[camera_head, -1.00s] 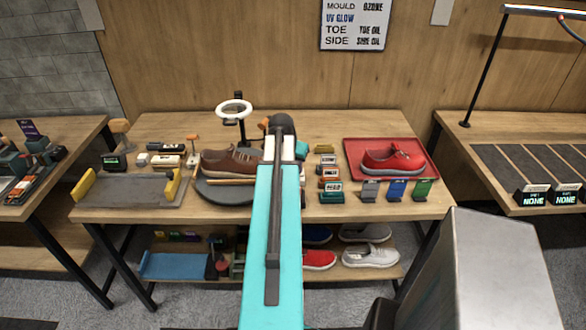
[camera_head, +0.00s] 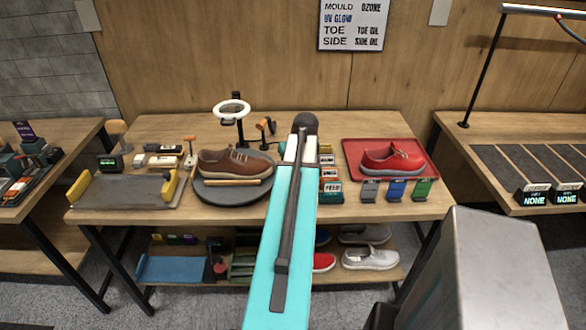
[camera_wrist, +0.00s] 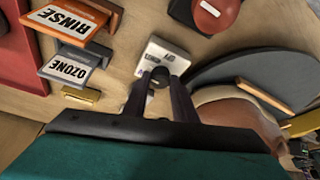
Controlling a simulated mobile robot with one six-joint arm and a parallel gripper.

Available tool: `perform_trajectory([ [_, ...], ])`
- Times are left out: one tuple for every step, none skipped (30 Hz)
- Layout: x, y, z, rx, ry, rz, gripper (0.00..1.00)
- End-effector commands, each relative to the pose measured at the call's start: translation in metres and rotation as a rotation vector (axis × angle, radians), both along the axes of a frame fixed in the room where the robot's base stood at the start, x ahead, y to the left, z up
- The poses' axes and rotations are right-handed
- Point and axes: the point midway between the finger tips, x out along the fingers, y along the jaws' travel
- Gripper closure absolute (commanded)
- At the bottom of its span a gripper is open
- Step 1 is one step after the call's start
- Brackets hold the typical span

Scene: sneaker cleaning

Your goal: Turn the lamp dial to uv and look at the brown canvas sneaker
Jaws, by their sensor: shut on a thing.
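The brown canvas sneaker (camera_head: 235,163) sits on a dark round turntable (camera_head: 232,194) left of my arm in the head view. Part of it also shows at the lower right of the wrist view (camera_wrist: 235,105). A ring lamp (camera_head: 231,111) with a white ring stands behind the sneaker. In the wrist view my gripper (camera_wrist: 160,78) is shut on a small dark round knob on a white plate (camera_wrist: 165,52), seemingly the lamp dial. The plate's lettering is too small to read, so I cannot tell its setting. My arm hides the gripper and dial in the head view.
A red sneaker (camera_head: 392,160) lies on a red tray (camera_head: 360,146) at the right. Boxes labelled RINSE (camera_wrist: 72,22) and OZONE (camera_wrist: 75,65) stand near my gripper. A grey tray with yellow ends (camera_head: 125,192) is at the left. The table's back is mostly clear.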

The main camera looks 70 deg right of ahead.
Motion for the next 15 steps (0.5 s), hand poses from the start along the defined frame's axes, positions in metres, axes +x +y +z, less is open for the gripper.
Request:
perform_trajectory([
  [-0.0016,-0.0013,-0.0017,0.002,0.002,0.034,0.98],
  [-0.0016,-0.0013,-0.0017,0.003,0.001,0.057,0.98],
  [-0.0021,-0.0018,-0.0017,0.002,0.002,0.088,0.98],
  [-0.0023,-0.0021,-0.0017,0.002,0.002,0.112,0.98],
  [-0.0023,-0.0022,-0.0018,0.003,0.001,0.137,0.98],
  [-0.0025,-0.0023,-0.0019,0.003,0.002,0.168,0.98],
  [-0.0025,-0.0026,-0.0019,0.002,0.002,0.193,0.98],
  [-0.0024,-0.0029,-0.0019,0.002,0.002,0.217,0.98],
  [-0.0024,-0.0029,-0.0020,0.003,0.001,0.251,0.98],
  [-0.0026,-0.0032,-0.0021,0.003,0.002,0.275,0.98],
  [-0.0027,-0.0036,-0.0022,0.002,0.002,0.300,0.98],
  [-0.0029,-0.0037,-0.0022,0.002,0.002,0.333,0.98],
  [-0.0031,-0.0039,-0.0023,0.004,0.002,0.357,0.98],
  [-0.0034,-0.0042,-0.0023,0.003,0.002,0.380,0.98],
  [-0.0034,-0.0044,-0.0024,0.003,0.002,0.412,0.98],
])
